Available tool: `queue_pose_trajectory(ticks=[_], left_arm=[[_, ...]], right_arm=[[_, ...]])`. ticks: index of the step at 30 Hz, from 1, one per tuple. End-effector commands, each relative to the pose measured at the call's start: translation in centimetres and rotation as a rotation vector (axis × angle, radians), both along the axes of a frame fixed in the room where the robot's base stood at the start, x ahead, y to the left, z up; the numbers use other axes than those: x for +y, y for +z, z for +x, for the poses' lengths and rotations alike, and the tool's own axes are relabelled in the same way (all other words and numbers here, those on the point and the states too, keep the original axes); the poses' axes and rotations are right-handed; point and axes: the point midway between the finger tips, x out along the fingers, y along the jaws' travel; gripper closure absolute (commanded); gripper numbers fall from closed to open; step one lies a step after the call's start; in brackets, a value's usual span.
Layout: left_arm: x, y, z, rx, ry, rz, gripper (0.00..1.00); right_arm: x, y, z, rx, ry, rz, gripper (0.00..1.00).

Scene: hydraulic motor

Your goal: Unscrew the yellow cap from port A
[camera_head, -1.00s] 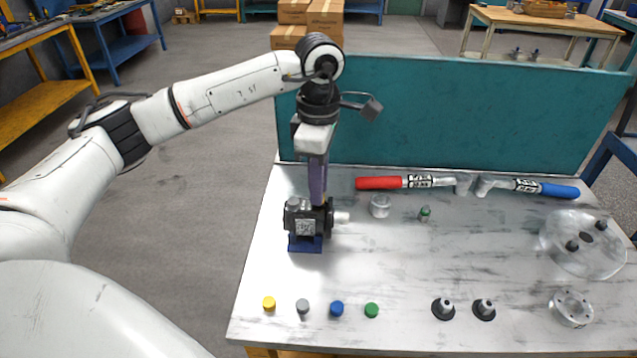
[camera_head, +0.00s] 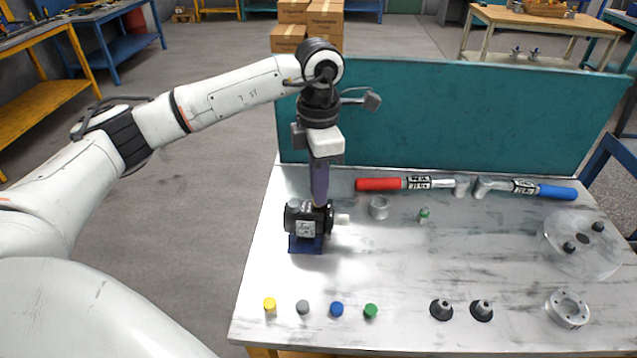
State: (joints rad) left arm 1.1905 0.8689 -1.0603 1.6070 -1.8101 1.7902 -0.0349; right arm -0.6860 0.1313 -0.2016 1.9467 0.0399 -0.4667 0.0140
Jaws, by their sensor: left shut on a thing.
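The dark hydraulic motor (camera_head: 304,229) stands on a blue mount (camera_head: 305,245) at the left of the table, its pale shaft pointing right. My left gripper (camera_head: 319,203) points straight down at the top of the motor from above. Its fingers are shut on the yellow cap there. The fingers hide the cap and port A, so I cannot tell whether the cap is still in the port. My right gripper is not in view.
Grey (camera_head: 303,307), blue (camera_head: 336,309) and green (camera_head: 371,311) caps line the table's front. A red-handled tool (camera_head: 379,184) and a blue-handled tool (camera_head: 558,192) lie before the teal panel (camera_head: 450,120).

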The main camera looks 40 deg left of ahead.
Motion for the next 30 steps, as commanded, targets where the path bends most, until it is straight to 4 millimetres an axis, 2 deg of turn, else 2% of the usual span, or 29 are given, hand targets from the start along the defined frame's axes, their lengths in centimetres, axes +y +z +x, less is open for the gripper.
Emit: queue_pose_trajectory(ticks=[8, 18, 26, 27, 29, 30], left_arm=[[0.0, 0.0, 0.0, 0.001, 0.011, -0.001, 1.00], [0.0, 0.1, 0.0, 0.001, 0.372, -0.001, 1.00], [0.0, 0.0, 0.0, 0.001, 0.404, -0.001, 1.00], [0.0, 0.0, 0.0, 0.001, 0.404, -0.001, 0.84], [0.0, 0.0, 0.0, 0.001, 0.403, -0.001, 0.74], [0.0, 0.0, 0.0, 0.001, 0.403, -0.001, 0.73]], right_arm=[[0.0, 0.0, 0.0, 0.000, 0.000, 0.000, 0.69], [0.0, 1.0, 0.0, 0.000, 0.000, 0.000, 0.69], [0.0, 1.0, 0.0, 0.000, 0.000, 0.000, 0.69], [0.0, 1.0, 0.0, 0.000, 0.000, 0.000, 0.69], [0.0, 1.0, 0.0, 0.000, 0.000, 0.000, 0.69], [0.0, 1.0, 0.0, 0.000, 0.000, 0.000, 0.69]])
